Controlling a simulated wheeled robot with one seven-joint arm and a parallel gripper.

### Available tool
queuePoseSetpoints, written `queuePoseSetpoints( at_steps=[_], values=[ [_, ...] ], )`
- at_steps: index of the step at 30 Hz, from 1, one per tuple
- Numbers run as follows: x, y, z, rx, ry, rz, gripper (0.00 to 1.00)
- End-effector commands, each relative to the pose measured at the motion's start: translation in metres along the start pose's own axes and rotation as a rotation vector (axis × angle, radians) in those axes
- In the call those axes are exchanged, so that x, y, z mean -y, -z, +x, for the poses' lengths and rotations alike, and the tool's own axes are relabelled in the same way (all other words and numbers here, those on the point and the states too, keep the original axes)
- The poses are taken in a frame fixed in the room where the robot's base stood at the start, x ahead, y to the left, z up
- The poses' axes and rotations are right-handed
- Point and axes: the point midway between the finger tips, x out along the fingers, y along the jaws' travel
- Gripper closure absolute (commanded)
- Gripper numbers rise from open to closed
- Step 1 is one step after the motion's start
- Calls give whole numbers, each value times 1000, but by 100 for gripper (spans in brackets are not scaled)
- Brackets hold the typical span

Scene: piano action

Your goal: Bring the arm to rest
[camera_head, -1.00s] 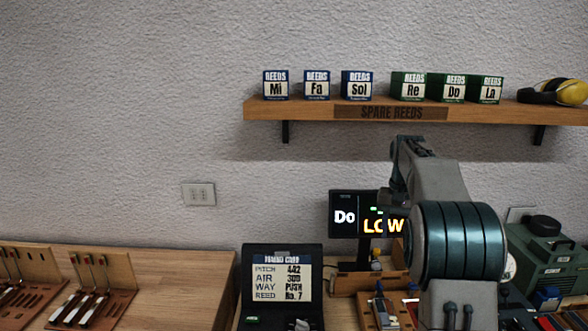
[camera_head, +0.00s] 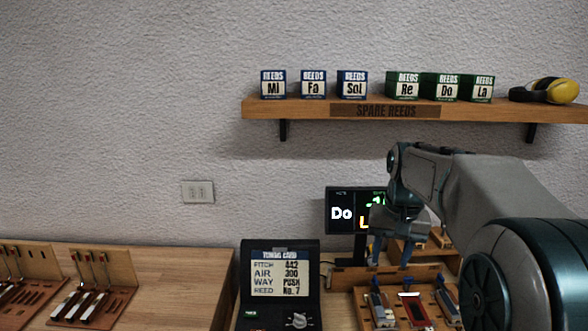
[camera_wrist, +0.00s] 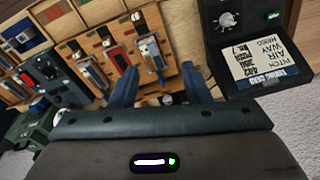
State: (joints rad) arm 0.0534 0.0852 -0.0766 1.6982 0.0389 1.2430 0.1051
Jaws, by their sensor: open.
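My gripper (camera_head: 391,255) hangs at the end of my arm, in front of the display and above the back of the workbench. Its two blue fingers stand apart with nothing between them. In the wrist view my gripper (camera_wrist: 166,90) also shows open and empty, with the wooden reed holder (camera_wrist: 98,62) beyond the fingers. My arm reaches in from the right side of the head view and covers part of the bench.
A tuning card stand (camera_head: 280,285) is left of the wooden holder (camera_head: 368,317) with reeds. A side table (camera_head: 185,270) at left bears racks of tools. The wall space above is free.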

Motion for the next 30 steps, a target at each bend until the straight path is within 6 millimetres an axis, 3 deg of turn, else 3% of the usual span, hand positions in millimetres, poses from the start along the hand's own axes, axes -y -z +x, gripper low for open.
queuePoseSetpoints(
  at_steps=[1, 8, 16, 21, 30],
  values=[
    [2, -20, -2, -14, 4, -20, 57],
    [4, -103, 7, -75, 14, -111, 57],
    [-1, -191, 39, -143, 11, -212, 57],
    [-6, -220, 55, -164, 6, -247, 57],
    [-7, -227, 60, -169, 5, -256, 57]
  ],
)
